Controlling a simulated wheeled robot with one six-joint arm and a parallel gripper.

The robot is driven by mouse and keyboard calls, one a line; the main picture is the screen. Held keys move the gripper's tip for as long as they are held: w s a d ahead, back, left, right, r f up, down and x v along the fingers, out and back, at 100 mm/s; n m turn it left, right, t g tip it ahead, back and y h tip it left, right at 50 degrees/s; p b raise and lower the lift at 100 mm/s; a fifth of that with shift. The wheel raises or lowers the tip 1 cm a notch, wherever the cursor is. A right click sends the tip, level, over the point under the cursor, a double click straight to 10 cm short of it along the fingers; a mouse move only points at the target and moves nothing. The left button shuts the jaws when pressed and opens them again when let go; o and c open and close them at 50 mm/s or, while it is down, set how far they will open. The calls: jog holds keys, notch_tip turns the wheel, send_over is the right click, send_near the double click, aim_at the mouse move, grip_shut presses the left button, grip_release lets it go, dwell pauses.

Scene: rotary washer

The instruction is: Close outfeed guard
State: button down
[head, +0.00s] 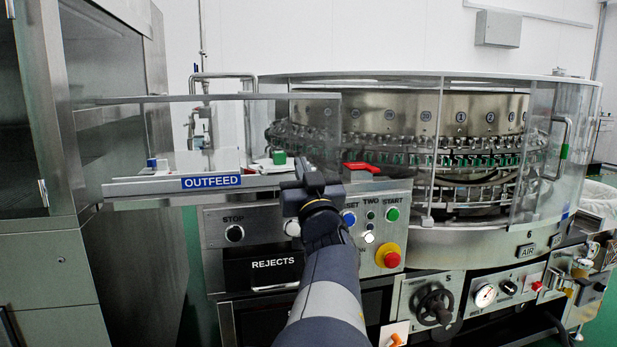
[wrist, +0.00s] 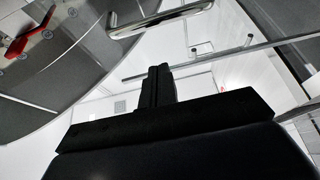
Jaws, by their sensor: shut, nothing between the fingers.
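The outfeed guard (head: 170,130) is a clear panel with a grey top edge, standing above the blue OUTFEED sign (head: 211,182) at left in the head view. A bent chrome handle (head: 225,76) shows at its top. I cannot tell from here how far the guard is open. My gripper (head: 303,168) is in front of the outfeed, right of the sign, with its fingers shut and empty. In the wrist view my gripper (wrist: 160,72) points toward a chrome handle (wrist: 160,19), which lies beyond the fingertips and apart from them.
A round washer with clear guards (head: 490,150) fills the right. Below my gripper are a control panel with a red emergency button (head: 392,259) and a REJECTS drawer (head: 274,264). A red-handled part (head: 361,167) sits right of my gripper. A steel cabinet (head: 45,230) stands at left.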

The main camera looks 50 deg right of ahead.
notch_tip(320, 180, down, 9)
jog(key=s+a, duration=0.1)
jog(key=shift+s+f, duration=0.15)
jog(key=shift+s, duration=0.25)
